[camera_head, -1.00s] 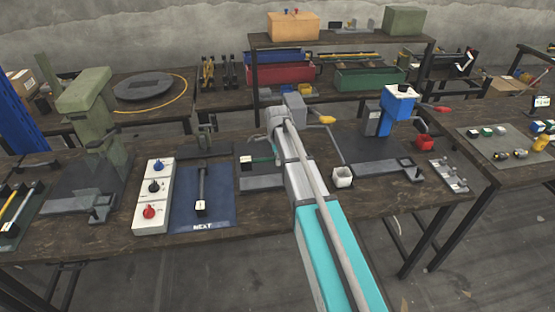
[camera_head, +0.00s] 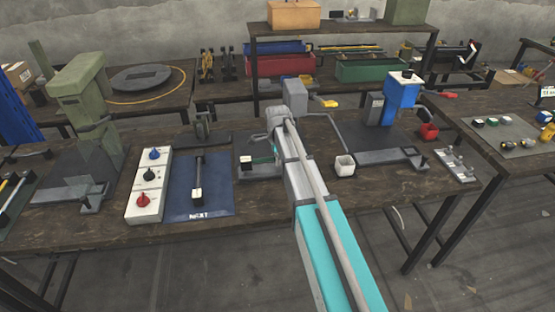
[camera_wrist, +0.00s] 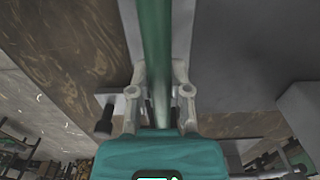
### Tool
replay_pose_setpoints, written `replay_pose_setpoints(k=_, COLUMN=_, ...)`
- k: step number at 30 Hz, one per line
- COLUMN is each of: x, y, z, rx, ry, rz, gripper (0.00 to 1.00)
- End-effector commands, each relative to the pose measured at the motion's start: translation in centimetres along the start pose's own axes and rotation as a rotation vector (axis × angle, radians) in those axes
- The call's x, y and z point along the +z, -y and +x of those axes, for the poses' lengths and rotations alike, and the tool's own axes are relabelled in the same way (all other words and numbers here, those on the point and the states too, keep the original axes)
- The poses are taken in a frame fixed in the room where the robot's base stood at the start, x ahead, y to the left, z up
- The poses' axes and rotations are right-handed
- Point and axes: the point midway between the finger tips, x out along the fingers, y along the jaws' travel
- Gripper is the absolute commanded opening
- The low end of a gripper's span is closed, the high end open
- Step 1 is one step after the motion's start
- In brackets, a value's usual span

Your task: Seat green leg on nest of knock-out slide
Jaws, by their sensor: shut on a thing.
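The green leg (camera_wrist: 155,40) runs lengthwise between the fingers of my gripper (camera_wrist: 160,80) in the wrist view. The fingers are shut on it. In the head view a short piece of the green leg (camera_head: 262,160) shows left of my arm, with a pale block (camera_head: 248,162) at its left end. The leg is above a low grey slide (camera_head: 262,174) on the middle press's base. My arm covers much of that press, and my fingertips are hidden there. In the wrist view a grey bar (camera_wrist: 184,40) lies under the leg. I cannot tell whether they touch, and the nest is not clearly visible.
A control box with knobs (camera_head: 149,186) and a blue mat (camera_head: 212,200) lie left. A green press (camera_head: 82,110) stands far left. A dark knob (camera_wrist: 105,118) is beside my left finger in the wrist view.

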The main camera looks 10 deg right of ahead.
Motion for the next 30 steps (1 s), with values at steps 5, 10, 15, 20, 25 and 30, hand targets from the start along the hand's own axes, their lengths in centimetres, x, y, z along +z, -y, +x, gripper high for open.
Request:
replay_pose_setpoints(k=5, x=0.0, y=0.0, z=0.29, rx=0.0, ry=0.0, rz=0.0, gripper=0.0)
replay_pose_setpoints(k=10, x=0.0, y=0.0, z=0.26, rx=0.0, ry=0.0, rz=0.0, gripper=0.0)
replay_pose_setpoints(k=15, x=0.0, y=0.0, z=0.27, rx=0.0, ry=0.0, rz=0.0, gripper=0.0)
replay_pose_setpoints(k=20, x=0.0, y=0.0, z=0.38, rx=0.0, ry=0.0, rz=0.0, gripper=0.0)
replay_pose_setpoints(k=25, x=0.0, y=0.0, z=0.63, rx=0.0, ry=0.0, rz=0.0, gripper=0.0)
replay_pose_setpoints(k=30, x=0.0, y=0.0, z=0.87, rx=0.0, ry=0.0, rz=0.0, gripper=0.0)
